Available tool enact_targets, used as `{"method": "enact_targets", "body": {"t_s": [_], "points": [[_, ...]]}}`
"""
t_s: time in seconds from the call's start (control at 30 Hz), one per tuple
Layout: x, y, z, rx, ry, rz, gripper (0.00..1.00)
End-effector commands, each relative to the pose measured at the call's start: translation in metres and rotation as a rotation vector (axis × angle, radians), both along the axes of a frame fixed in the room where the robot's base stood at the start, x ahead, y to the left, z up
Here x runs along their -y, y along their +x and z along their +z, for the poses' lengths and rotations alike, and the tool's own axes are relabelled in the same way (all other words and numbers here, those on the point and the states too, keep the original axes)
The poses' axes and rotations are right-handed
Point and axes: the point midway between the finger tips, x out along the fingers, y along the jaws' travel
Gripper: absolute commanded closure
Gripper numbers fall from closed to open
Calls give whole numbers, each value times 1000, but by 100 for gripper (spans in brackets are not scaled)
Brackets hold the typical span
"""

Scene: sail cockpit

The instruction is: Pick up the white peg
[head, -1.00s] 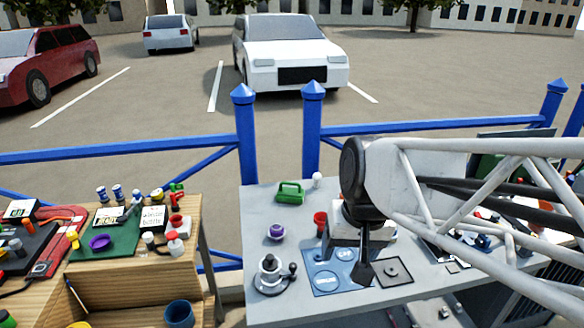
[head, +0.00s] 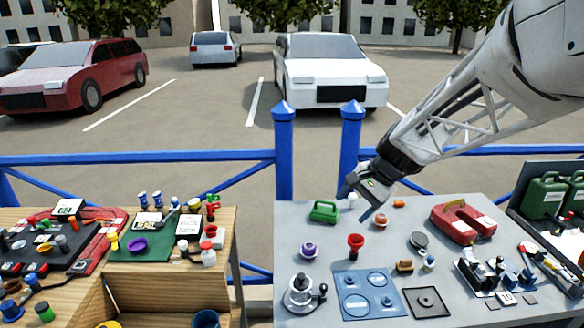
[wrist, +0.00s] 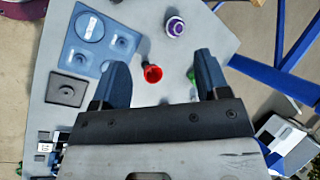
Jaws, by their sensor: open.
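The white peg (head: 352,196) stands near the back edge of the grey table, just right of a green handled object. In the head view it shows only in part, beside the fingers. My gripper (head: 360,202) is open and tilted down at the back of the table, very close to the peg. I cannot tell whether the peg is between the fingers. In the wrist view my gripper (wrist: 161,72) has its two dark fingers wide apart. No peg shows there; the gripper body hides part of the table.
The green object (head: 324,211) is left of the gripper. A red funnel-like piece (head: 355,245), a purple knob (head: 308,251) and a blue panel (head: 368,293) lie nearer. A red horseshoe-shaped piece (head: 464,220) is to the right. A blue railing (head: 284,160) runs behind the table.

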Motion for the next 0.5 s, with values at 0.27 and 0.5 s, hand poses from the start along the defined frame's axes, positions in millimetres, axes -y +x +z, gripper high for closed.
{"method": "enact_targets", "body": {"t_s": [0.27, 0.5], "points": [[16, 69, -21, -69, 141, -154, 31], [34, 128, -42, -124, 264, -285, 31]]}}
